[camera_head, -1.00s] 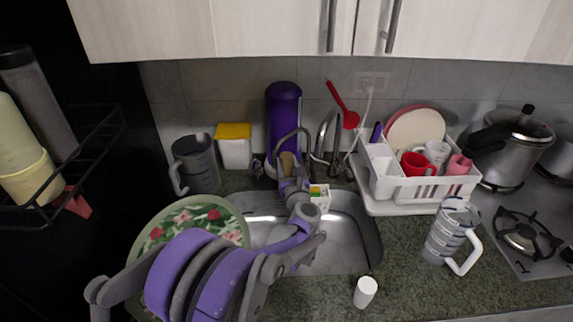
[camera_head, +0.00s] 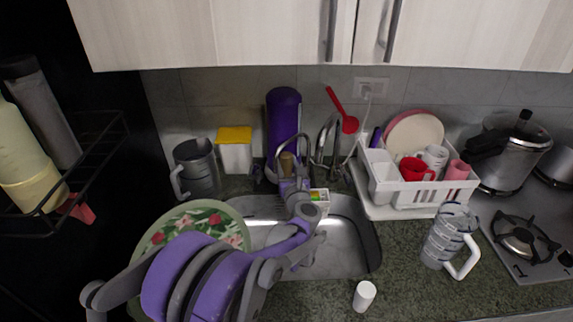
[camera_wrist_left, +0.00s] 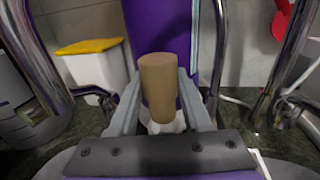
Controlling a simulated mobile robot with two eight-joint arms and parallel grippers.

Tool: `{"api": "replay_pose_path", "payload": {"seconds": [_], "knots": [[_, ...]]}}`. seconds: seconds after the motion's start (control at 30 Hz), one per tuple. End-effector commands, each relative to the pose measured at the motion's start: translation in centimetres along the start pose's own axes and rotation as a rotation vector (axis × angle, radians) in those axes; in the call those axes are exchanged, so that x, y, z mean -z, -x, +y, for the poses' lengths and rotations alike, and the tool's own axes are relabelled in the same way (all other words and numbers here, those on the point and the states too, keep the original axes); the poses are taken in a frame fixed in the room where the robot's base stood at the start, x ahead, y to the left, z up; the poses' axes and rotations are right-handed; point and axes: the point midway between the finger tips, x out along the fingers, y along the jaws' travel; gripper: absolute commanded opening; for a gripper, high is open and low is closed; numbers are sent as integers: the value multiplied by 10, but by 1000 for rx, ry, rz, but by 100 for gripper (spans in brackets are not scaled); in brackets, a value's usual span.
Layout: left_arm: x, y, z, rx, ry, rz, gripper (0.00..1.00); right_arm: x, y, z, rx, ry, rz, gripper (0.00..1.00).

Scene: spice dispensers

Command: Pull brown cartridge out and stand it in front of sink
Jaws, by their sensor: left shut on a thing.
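The brown cartridge (camera_wrist_left: 157,84) stands roughly upright between the fingers of my left gripper (camera_wrist_left: 158,105), which is shut on it. In the head view the cartridge (camera_head: 287,162) is a small tan piece at the tip of my left gripper (camera_head: 287,178). The purple dispenser (camera_head: 283,112) stands close behind it against the wall. I cannot tell whether the cartridge still touches the dispenser. The metal sink (camera_head: 345,248) lies below and to the right of the gripper, partly hidden by my left arm. My right gripper is not in view.
Metal faucets (camera_head: 325,140) stand close around the gripper. A floral plate (camera_head: 190,225) overlaps the sink's left side. A white cylinder (camera_head: 364,294) stands on the front counter (camera_head: 420,295), with a striped pitcher (camera_head: 448,238) to the right. A dish rack (camera_head: 420,190) is behind.

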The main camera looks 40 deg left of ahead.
Motion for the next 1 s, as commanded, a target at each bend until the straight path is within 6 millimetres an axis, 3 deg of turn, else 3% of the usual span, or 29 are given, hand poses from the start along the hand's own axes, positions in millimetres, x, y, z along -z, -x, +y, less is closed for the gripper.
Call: {"api": "replay_pose_path", "payload": {"seconds": [0.5,1.0], "knots": [[-33,0,0,-1,2,-1,0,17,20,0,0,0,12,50],[-33,0,0,-1,1,0,0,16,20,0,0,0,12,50]]}}
